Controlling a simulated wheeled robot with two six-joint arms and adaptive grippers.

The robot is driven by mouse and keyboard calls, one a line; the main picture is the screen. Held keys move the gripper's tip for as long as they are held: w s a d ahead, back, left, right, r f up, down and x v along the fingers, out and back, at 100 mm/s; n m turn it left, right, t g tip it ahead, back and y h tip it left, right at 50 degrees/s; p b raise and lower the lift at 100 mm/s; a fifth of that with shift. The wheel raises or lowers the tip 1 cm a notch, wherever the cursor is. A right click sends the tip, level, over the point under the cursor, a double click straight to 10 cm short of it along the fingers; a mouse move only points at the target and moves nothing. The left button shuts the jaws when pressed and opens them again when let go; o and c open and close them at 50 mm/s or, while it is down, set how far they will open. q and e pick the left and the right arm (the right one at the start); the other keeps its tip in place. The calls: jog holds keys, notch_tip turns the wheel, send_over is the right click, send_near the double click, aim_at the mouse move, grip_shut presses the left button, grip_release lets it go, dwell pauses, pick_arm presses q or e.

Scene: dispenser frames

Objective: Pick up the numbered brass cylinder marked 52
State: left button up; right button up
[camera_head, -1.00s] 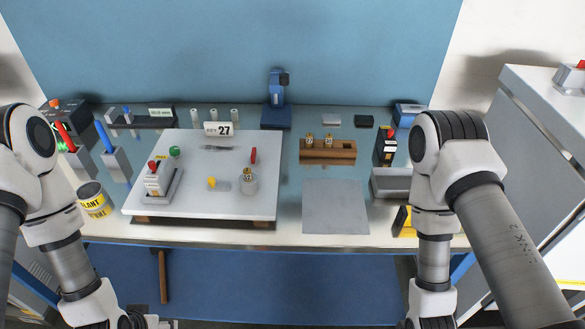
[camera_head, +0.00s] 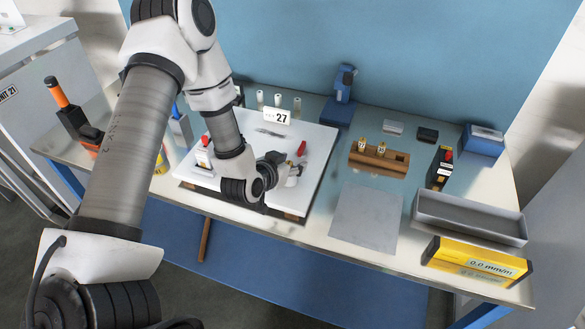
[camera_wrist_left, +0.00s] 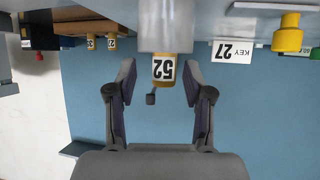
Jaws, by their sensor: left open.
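The brass cylinder marked 52 (camera_wrist_left: 163,70) shows in the left wrist view, which is upside down. Its numbered end sticks out of a plain grey round holder (camera_wrist_left: 166,25). My left gripper (camera_wrist_left: 159,80) is open, with one finger on each side of the cylinder and a visible gap to both. In the head view my left gripper (camera_head: 287,168) is low over the right part of the white board (camera_head: 322,145). My own gripper hides most of the holder there, and the cylinder's number cannot be read. My right gripper is out of view.
A wooden rack (camera_head: 379,160) with two other brass cylinders is to the right. The grey mat (camera_head: 365,217) is clear.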

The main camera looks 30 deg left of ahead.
pick_arm(q)
jog(key=shift+s+a, duration=0.1)
jog(key=shift+a, duration=0.15)
grip_shut()
